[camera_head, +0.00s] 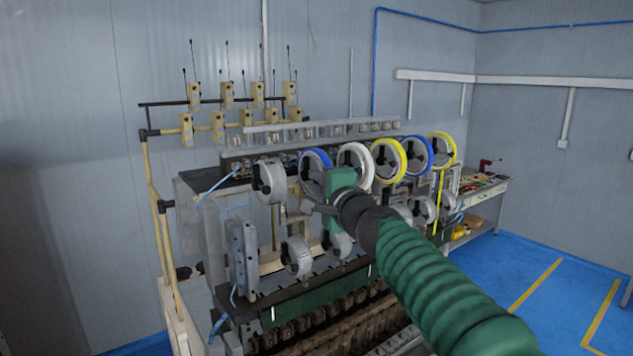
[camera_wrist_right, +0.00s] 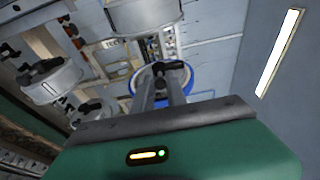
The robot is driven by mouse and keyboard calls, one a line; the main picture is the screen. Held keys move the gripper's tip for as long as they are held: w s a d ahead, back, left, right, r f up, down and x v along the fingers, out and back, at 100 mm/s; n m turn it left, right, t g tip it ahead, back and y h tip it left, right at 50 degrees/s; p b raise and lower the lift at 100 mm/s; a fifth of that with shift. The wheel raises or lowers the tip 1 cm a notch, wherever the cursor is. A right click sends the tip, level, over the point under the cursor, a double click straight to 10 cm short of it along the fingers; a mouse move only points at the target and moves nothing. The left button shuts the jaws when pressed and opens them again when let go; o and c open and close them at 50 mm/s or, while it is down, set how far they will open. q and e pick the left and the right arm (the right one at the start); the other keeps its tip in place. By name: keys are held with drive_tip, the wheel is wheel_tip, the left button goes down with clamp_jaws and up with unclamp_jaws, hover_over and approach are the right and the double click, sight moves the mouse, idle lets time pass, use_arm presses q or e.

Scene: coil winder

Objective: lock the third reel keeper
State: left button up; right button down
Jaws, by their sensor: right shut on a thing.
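A row of reels hangs along the winder's upper front in the head view. The second from the left is a blue-rimmed reel (camera_head: 322,155); it also shows in the wrist view (camera_wrist_right: 187,80). A dark keeper (camera_wrist_right: 165,67) sits at this reel's hub. My right gripper (camera_head: 318,197) is in front of the blue-rimmed reel. In the wrist view its fingers (camera_wrist_right: 159,82) are closed at the keeper, and their tips hide part of it. Whether the keeper is locked cannot be told. My left gripper is out of view.
Lower grey reels (camera_head: 296,257) hang below. A workbench (camera_head: 485,190) stands at the right, with open blue floor (camera_head: 530,265) in front.

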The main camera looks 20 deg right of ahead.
drive_tip(key=shift+s+d+f+b, duration=0.1)
drive_tip(key=shift+s+d+b, duration=0.15)
drive_tip(key=shift+s, duration=0.3)
drive_tip(key=shift+s+d+f+b, duration=0.1)
drive_tip(key=shift+s+d+b, duration=0.15)
drive_tip(key=shift+s, duration=0.25)
drive_tip(key=shift+a, duration=0.1)
drive_tip(key=c, duration=1.6)
unclamp_jaws()
drive_tip(key=shift+o, duration=0.5)
drive_tip(key=shift+d, duration=0.2)
